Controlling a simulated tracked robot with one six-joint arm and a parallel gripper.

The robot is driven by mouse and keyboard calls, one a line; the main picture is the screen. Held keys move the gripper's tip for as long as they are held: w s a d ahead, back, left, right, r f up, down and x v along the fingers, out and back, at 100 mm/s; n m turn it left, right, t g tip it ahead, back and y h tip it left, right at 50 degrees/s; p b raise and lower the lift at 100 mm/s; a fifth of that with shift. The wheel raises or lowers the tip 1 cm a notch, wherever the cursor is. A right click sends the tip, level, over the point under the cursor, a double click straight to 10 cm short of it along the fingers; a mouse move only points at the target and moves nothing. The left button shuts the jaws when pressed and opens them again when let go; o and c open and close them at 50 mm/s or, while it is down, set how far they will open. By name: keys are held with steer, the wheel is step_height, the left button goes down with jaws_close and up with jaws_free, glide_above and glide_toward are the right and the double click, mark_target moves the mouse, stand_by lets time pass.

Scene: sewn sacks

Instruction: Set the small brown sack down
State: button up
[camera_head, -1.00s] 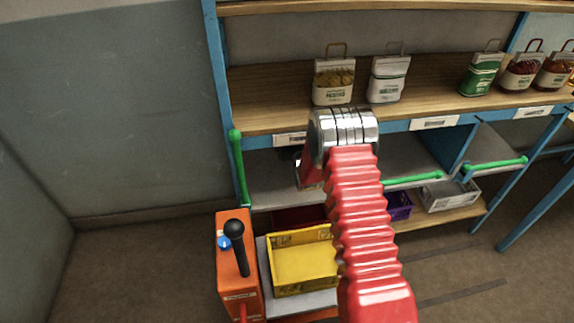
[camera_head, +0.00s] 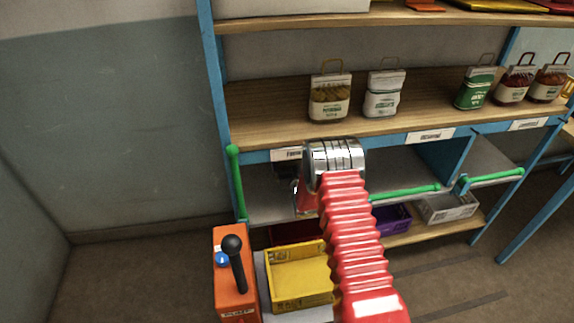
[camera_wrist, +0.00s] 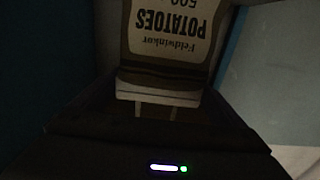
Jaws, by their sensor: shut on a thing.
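The small brown sack (camera_wrist: 170,40) fills the top middle of the dim wrist view. Its pale label shows upside down and reads "Feldwinkor POTATOES". My gripper (camera_wrist: 158,108) is shut on the sack at its near end. In the head view my red arm reaches to the lower shelf compartment, below the wooden shelf. The arm hides the sack and most of the gripper there. I cannot tell whether the sack touches the compartment floor.
Green bars (camera_head: 236,185) edge the lower compartments. A yellow crate (camera_head: 300,277) and an orange post with a black lever (camera_head: 234,262) stand in front.

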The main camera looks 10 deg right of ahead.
mark_target(290, 164)
steer(key=shift+f, duration=1.8)
steer(key=o, duration=1.7)
steer(key=shift+f, duration=0.15)
steer(key=shift+s, duration=0.1)
steer(key=s, duration=1.2)
